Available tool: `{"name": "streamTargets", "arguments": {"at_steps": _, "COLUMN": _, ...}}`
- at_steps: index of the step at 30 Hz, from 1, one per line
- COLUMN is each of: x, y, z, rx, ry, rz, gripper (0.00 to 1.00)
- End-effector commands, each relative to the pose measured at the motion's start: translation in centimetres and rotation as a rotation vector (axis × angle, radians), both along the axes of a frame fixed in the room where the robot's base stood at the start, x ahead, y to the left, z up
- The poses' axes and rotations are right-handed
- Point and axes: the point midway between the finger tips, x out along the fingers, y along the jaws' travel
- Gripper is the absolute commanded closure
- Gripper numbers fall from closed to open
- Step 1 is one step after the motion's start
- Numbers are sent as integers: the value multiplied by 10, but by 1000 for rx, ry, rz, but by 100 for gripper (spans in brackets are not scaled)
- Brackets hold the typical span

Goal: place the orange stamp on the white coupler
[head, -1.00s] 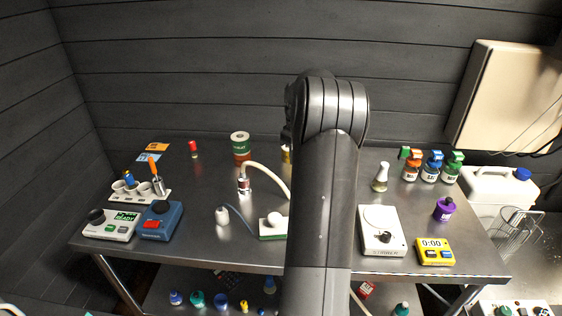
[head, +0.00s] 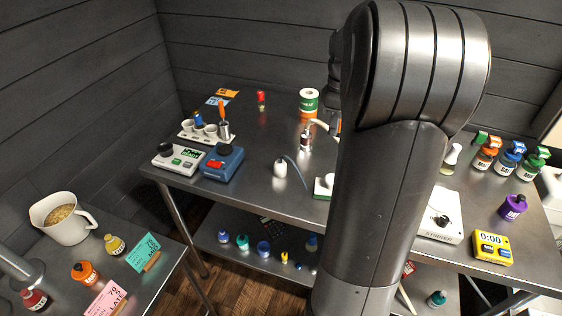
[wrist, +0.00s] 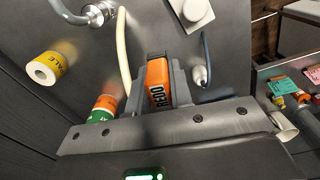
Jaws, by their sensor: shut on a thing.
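My gripper (wrist: 160,70) is shut on an orange block with dark lettering, which I take as the orange stamp (wrist: 157,88). It holds the block above the steel bench. In the head view my arm hides most of the gripper; a bit of orange shows beside it. I cannot be sure which piece is the white coupler. A pale block with a round white top (wrist: 195,12) lies ahead of the gripper in the wrist view. A small white domed piece (head: 280,168) stands on the bench at the end of a grey-blue cable, apart from the gripper.
A hose with a metal fitting (wrist: 97,14) and a yellow roll (wrist: 46,68) are left of the gripper. A green-and-orange can (head: 309,102) stands at the back. A blue device (head: 222,163) and cup rack are left. A side table holds a grain jug (head: 63,218).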

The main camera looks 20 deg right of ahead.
Motion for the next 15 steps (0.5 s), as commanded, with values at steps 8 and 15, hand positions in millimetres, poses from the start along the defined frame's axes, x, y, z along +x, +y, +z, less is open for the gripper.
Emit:
{"name": "streamTargets", "arguments": {"at_steps": 8, "x": -18, "y": 49, "z": 7, "rx": 5, "ry": -2, "rz": 138, "gripper": 100}}
{"name": "streamTargets", "arguments": {"at_steps": 15, "x": 4, "y": 77, "z": -14, "rx": 8, "ry": 0, "rz": 158, "gripper": 100}}
